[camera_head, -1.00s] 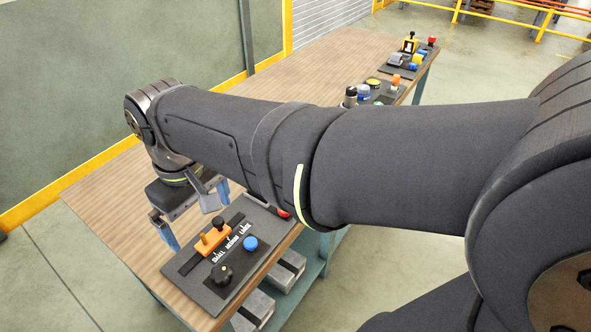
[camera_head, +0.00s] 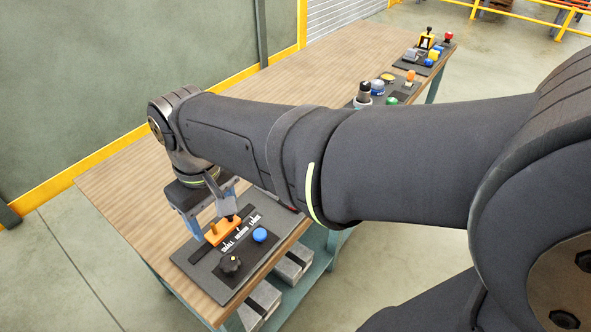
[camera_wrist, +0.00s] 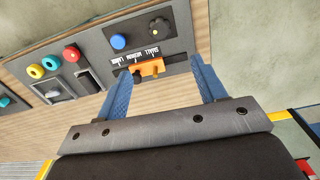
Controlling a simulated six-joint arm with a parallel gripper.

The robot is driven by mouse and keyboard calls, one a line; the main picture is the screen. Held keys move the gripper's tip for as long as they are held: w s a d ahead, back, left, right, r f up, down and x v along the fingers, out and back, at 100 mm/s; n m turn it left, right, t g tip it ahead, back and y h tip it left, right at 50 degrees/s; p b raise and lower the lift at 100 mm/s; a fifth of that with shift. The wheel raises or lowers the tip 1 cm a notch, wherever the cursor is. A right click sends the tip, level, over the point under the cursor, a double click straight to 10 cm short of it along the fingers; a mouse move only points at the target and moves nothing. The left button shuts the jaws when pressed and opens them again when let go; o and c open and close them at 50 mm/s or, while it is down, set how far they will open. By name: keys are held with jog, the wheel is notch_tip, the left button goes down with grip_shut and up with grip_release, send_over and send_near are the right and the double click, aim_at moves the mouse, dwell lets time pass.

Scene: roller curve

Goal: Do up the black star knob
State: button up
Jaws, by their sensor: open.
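The black star knob (camera_head: 230,264) stands upright on the dark plate at the near end of the grey panel. In the wrist view the knob (camera_wrist: 159,25) is near the top, beyond the fingertips. My gripper (camera_head: 213,214) is open and empty, with its blue fingers spread over the panel. In the wrist view my gripper (camera_wrist: 160,68) frames an orange slider block (camera_wrist: 148,69) between its fingertips, and the knob lies farther out. I cannot tell the exact height of the fingers above the panel.
A blue button (camera_head: 260,235) sits beside the knob. The orange block also shows in the head view (camera_head: 222,232), close to the fingers. Red and yellow buttons (camera_wrist: 71,53) (camera_wrist: 36,71) are on a neighbouring panel. The wooden tabletop (camera_head: 130,190) is clear to the left.

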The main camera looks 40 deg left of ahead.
aim_at(230, 262)
notch_tip(230, 262, down, 16)
jog(key=shift+f, duration=0.2)
dwell(0.4)
jog(key=c, duration=1)
